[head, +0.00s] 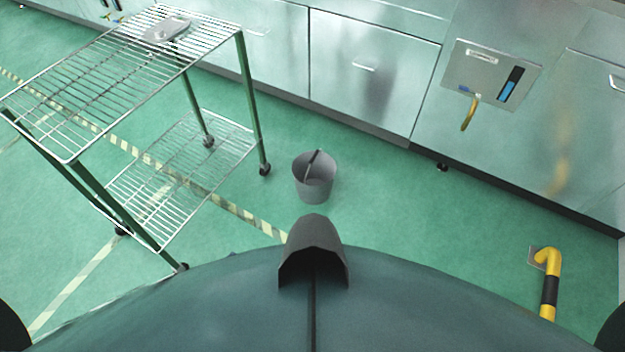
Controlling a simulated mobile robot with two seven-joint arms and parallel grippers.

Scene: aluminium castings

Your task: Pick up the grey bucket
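The grey bucket (314,190) stands upright on the green floor near the middle of the head view. It has an open top, and a dark grey handle or bar leans across its opening. It stands apart from the wire trolley to its left and from the metal cabinets behind it. No gripper shows in the head view, so I cannot see where either one is relative to the bucket.
A wheeled wire trolley (86,100) stands at the left, with a grey metal part (167,30) on its top shelf. Metal cabinets (362,75) line the back. A yellow and black barrier (549,285) stands at the right. The floor between bucket and barrier is clear.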

